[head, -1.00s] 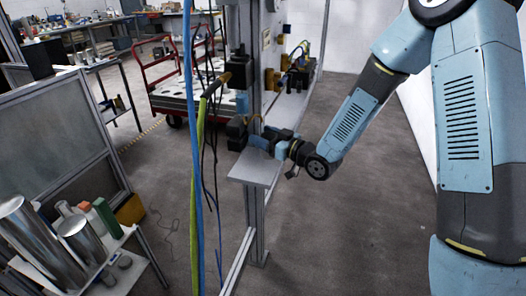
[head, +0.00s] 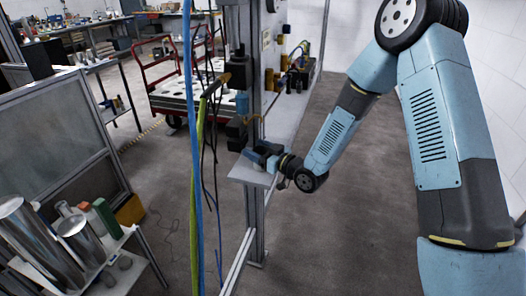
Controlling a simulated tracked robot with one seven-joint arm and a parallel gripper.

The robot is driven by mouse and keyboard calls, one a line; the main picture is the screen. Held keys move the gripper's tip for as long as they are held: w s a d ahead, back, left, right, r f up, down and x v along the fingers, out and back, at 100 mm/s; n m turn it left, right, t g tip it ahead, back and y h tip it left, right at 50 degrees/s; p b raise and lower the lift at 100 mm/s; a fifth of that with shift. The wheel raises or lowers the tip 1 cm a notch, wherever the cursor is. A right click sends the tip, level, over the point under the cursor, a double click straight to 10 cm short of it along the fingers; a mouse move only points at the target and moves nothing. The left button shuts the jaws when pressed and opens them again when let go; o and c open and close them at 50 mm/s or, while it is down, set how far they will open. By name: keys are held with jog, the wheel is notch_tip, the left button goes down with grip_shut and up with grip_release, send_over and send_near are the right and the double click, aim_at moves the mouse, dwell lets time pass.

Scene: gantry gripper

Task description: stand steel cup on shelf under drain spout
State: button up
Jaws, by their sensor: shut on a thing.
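My gripper (head: 257,156) is shut at the small grey shelf (head: 243,172) on the gantry post. The steel cup is not clear at its jaws; it is small and mostly hidden by the gripper and wrist. The jaws are low, close over the shelf top; I cannot tell whether the cup touches it. A thin brownish curved tube (head: 257,117), perhaps the drain spout, is above the shelf beside dark blocks (head: 236,133) on the post.
Blue and green hoses (head: 191,150) hang left of the shelf. A rack (head: 128,240) with large steel cylinders (head: 38,243) and bottles stands at lower left. A red cart (head: 170,95) is behind. The floor right of the post is clear.

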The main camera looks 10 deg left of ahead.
jog(key=shift+f, duration=0.1)
jog(key=o, duration=1.1)
jog(key=v, duration=1.2)
jog(key=shift+w, duration=0.1)
